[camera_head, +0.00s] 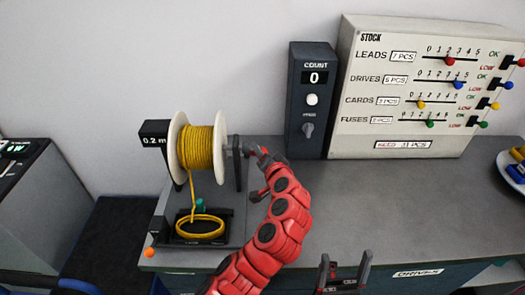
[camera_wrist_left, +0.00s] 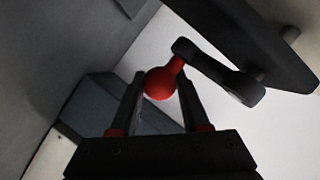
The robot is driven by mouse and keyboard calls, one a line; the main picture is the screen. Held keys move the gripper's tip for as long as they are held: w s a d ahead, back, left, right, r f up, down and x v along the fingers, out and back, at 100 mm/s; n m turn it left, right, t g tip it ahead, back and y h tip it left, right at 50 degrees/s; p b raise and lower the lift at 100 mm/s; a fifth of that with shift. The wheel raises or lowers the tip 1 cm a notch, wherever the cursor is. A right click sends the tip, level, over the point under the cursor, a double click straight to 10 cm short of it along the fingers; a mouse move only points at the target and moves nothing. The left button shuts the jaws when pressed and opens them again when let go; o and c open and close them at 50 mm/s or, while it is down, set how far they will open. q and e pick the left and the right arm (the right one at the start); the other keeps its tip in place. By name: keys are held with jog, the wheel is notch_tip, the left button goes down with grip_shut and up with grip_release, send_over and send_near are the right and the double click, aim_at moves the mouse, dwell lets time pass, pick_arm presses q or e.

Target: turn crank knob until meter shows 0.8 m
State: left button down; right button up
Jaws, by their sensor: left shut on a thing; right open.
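The crank's red ball knob (camera_wrist_left: 160,83) sits between the fingers of my left gripper (camera_wrist_left: 158,88), which is shut on it. In the head view my left gripper (camera_head: 262,160) is at the right side of the spool (camera_head: 178,150), and the knob is hidden there. Yellow cable is wound on the spool and runs down to a coil (camera_head: 200,227) in a dark tray. The meter (camera_head: 155,141) reads 0.2 m. My right gripper (camera_head: 343,272) is open and empty at the bench's front edge.
A plate (camera_head: 508,165) with blue and yellow things is at the far right. The grey bench (camera_head: 400,205) is clear in the middle.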

pick_arm(q)
jog(key=shift+s+f, duration=0.25)
jog(key=shift+s, duration=0.6)
jog(key=shift+s+b, duration=0.1)
jog(key=shift+b, duration=0.2)
jog(key=shift+s, duration=1.25)
jog(key=shift+s+r, duration=0.1)
